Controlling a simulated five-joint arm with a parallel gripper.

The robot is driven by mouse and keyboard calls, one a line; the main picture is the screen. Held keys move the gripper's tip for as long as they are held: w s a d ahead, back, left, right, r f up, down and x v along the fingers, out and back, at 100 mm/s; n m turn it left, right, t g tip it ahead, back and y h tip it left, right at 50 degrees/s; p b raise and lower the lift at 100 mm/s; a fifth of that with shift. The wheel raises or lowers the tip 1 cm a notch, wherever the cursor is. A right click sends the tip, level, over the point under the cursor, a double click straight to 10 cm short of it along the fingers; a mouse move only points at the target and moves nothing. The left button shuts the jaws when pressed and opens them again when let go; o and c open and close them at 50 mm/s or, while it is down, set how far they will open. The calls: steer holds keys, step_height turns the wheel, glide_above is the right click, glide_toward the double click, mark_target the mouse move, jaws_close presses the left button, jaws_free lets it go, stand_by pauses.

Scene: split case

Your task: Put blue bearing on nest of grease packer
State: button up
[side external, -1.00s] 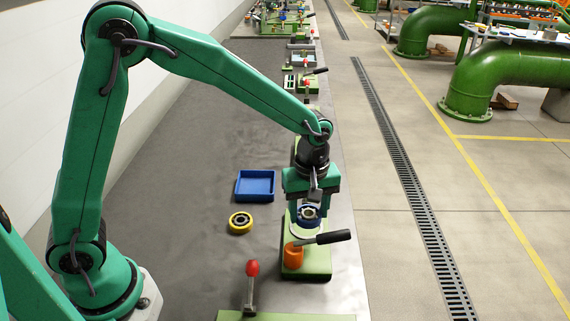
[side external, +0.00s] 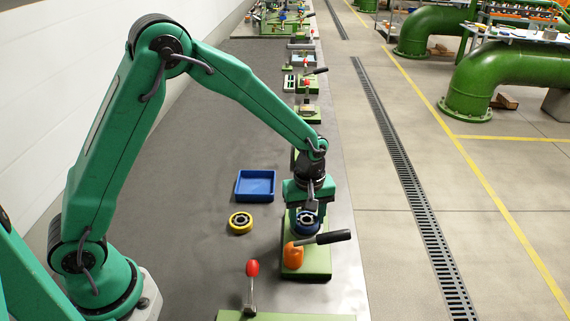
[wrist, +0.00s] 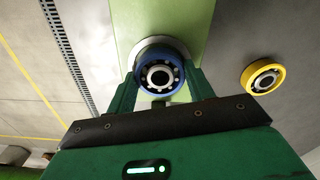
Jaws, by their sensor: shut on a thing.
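The blue bearing (side external: 306,222) is between the fingers of my gripper (side external: 306,214), which is shut on it. In the wrist view the bearing (wrist: 159,75) lies flat between the fingertips, with a pale round disc, the nest (wrist: 149,46), showing just past its edge. The grease packer is a green base (side external: 312,262) with an orange body (side external: 293,254) and a black-handled lever (side external: 326,238). The bearing is over the nest, low and close to it; whether it touches I cannot tell. The nest is hidden in the side view.
A yellow bearing (side external: 240,222) lies on the dark bench left of the packer, also in the wrist view (wrist: 263,76). A blue tray (side external: 255,186) stands behind it. A red-knobbed lever (side external: 251,270) rises at the front. The bench's left part is clear.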

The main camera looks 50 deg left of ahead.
mark_target(307, 219)
steer(key=shift+f, duration=0.5)
steer(key=shift+f, duration=0.15)
steer(key=o, duration=0.9)
steer(key=shift+o, duration=1)
steer(key=shift+s+f, duration=0.1)
steer(key=shift+a, duration=0.1)
step_height(307, 219, up, 13)
steer(key=shift+r, duration=0.2)
